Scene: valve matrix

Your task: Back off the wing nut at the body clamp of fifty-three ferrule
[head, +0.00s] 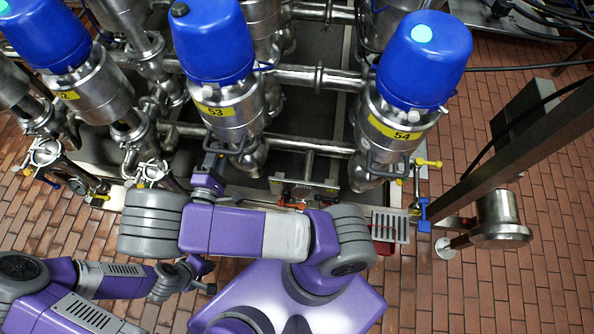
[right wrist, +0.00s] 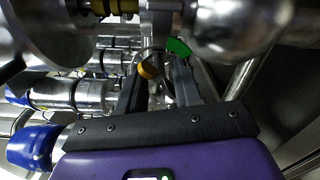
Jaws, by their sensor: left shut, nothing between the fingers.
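The valve with yellow label 53 (head: 217,110) stands upright under a blue cap (head: 211,40) in the head view. My right gripper (head: 211,158) is just below its steel body, by a dark handle-like loop (head: 228,148). In the right wrist view my right gripper (right wrist: 158,78) has its two dark fingers apart. A small orange-yellow part (right wrist: 148,68) and a green part (right wrist: 178,47) show near the fingertips, below shiny steel. I cannot make out a wing nut clearly or tell if the fingers touch anything. My left gripper (head: 207,280) is shut and empty, low over the floor.
The valve labelled 54 (head: 402,130) stands to the right, and another blue-capped valve (head: 62,75) to the left. Steel pipes (head: 310,78) link them. A drain grate (head: 390,227) and a steel post (head: 520,130) are at right. Brick floor (head: 500,285) is open at lower right.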

